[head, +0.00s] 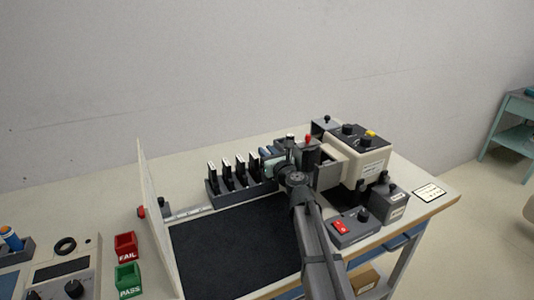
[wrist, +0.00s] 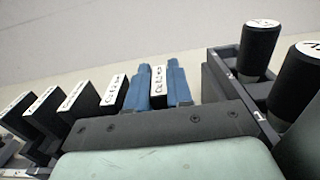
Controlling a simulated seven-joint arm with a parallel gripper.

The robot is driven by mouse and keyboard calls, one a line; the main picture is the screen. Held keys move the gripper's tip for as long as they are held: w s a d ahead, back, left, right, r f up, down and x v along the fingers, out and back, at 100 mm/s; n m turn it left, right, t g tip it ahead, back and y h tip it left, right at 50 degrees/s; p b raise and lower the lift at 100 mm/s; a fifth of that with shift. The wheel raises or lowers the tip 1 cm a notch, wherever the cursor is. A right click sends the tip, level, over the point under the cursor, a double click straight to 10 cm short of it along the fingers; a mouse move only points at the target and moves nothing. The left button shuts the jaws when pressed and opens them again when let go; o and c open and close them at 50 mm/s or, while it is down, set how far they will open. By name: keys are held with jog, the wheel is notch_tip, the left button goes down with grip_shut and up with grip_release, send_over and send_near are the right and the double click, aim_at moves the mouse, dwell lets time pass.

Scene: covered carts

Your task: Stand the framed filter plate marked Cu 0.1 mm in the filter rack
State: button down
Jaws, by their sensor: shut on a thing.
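My gripper (head: 267,156) is at the right end of the dark filter rack (head: 243,194). In the wrist view its two blue fingers (wrist: 159,88) are shut on a black framed plate with a white label on top (wrist: 158,76). The label is too small to read surely. The held plate is upright and in line with the row of standing plates; my gripper hides its lower part, so I cannot tell whether it touches the rack. Several other labelled plates stand in the rack to the left, the nearest (wrist: 114,90) close beside the left finger.
A grey holder with black knobbed pieces (wrist: 259,50) is close on the right. A beige device (head: 358,160) and a box with a red switch (head: 341,228) stand right of my arm. A dark mat (head: 235,245) lies clear in front; an upright pale panel (head: 158,220) bounds it on the left.

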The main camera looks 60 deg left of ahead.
jog(key=c, duration=1)
grip_release()
jog(key=shift+f, duration=0.1)
jog(key=d, duration=1.2)
